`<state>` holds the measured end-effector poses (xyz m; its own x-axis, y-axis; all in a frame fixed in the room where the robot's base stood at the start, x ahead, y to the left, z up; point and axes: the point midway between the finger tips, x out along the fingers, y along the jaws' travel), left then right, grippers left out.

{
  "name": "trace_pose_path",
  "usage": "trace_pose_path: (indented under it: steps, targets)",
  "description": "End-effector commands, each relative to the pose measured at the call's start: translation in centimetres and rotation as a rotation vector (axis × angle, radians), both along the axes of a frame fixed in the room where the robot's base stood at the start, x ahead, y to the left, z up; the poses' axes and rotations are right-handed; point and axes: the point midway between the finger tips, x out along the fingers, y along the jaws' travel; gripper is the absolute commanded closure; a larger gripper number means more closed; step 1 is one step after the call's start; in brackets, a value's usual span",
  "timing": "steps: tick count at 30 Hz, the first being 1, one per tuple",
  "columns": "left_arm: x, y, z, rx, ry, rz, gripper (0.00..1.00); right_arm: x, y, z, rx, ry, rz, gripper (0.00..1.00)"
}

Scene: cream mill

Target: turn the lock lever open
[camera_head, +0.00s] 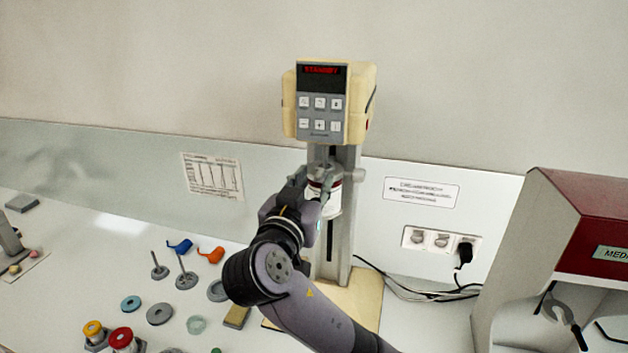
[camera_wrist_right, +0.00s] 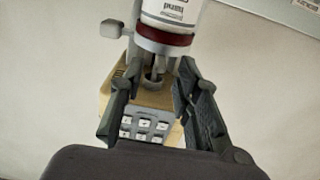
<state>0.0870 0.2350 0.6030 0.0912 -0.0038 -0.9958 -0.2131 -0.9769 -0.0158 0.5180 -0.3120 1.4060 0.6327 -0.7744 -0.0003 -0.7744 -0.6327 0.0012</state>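The cream mill (camera_head: 366,100) stands against the wall with its keypad and red display facing me. Below its head sits a white jar with a dark red band (camera_head: 322,198), which also shows in the right wrist view (camera_wrist_right: 170,14). In that view a grey lever-like part with a rounded end (camera_wrist_right: 117,28) sticks out to the left beside the band; I cannot tell for sure that it is the lock lever. My right gripper (camera_wrist_right: 156,72) is open, its fingers spread either side of the shaft area by the jar's band. No grip shows. In the head view my right gripper (camera_head: 314,182) partly hides the jar.
Blue (camera_head: 180,245) and orange (camera_head: 211,255) small parts, stirrers (camera_head: 186,278) and several discs lie on the bench to the left. Cables (camera_head: 420,285) run behind on the right. A red-topped cabinet (camera_head: 590,215) stands at the far right.

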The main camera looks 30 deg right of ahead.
Motion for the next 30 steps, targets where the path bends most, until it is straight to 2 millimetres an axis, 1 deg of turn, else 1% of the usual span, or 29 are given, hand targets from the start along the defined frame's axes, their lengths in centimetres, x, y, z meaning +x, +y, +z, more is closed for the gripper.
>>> trace_pose_path:
  steps: [4, 12, 25, 26, 30]
  targets:
    - [0.03, -0.01, 0.08, 0.0, 0.0, 0.0, 1.0, 0.53, -0.64, 0.03, 0.0, 0.0, 0.0, 0.7]
    - [0.04, -0.01, 0.07, 0.0, -0.001, 0.0, 1.0, 0.6, -0.71, 0.01, 0.0, 0.0, 0.001, 0.7]
    - [0.05, -0.01, 0.08, 0.0, -0.001, 0.0, 1.0, 0.58, -0.68, 0.0, 0.0, 0.0, 0.001, 0.99]
    - [0.05, 0.0, 0.08, 0.0, -0.001, 0.0, 1.0, 0.58, -0.68, 0.0, 0.0, 0.0, 0.001, 1.0]
    - [0.04, 0.0, 0.07, 0.0, -0.001, 0.0, 1.0, 0.58, -0.68, 0.0, 0.0, 0.0, 0.001, 1.0]
